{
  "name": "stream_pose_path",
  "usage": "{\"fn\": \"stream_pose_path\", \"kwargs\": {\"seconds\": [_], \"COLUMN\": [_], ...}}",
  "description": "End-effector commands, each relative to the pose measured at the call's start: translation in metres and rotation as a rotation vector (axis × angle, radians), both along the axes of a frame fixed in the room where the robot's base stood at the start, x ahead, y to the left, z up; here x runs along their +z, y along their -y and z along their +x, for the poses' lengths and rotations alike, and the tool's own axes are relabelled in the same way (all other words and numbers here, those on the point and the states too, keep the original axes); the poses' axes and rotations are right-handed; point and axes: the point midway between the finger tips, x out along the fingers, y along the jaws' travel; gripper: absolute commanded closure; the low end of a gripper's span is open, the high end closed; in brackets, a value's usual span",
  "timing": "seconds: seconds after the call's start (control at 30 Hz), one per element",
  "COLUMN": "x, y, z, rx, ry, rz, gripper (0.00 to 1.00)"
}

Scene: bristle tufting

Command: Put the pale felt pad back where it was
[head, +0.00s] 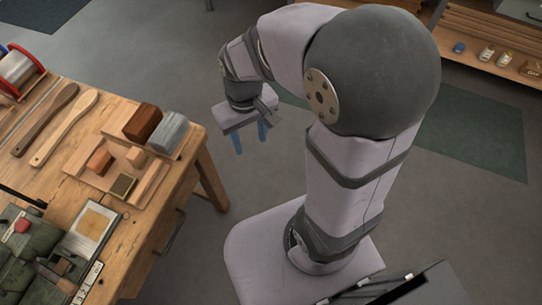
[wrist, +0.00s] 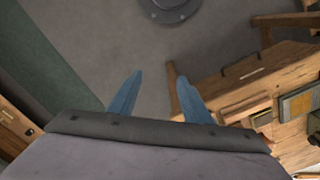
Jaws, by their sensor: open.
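My gripper (head: 251,147) hangs open and empty over the floor, off the right edge of the workbench (head: 143,243).
A brown block (head: 143,122) and a grey block (head: 168,132) stand at the bench's right end. Two wooden paddles (head: 62,127) lie at the left. A shelf (head: 490,40) stands at the back right.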

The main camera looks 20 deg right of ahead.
Motion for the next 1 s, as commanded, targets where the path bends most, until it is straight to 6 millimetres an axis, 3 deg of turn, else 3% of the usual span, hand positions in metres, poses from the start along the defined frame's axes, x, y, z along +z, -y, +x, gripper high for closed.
{"fn": "stream_pose_path", "kwargs": {"seconds": [0.1,0.3,0.67,0.87,1.0], "x": [-0.009,-0.018,-0.019,-0.003,-0.005], "y": [0.019,0.031,0.032,0.032,0.032], "z": [-0.033,-0.060,-0.063,-0.063,-0.063], "rx": [-0.071,-0.125,-0.131,-0.131,-0.131], "ry": [-0.001,-0.002,-0.003,-0.003,-0.004], "rz": [0.000,0.000,0.000,0.000,0.000], "gripper": [0.55,0.55,0.55,0.55,0.55]}}
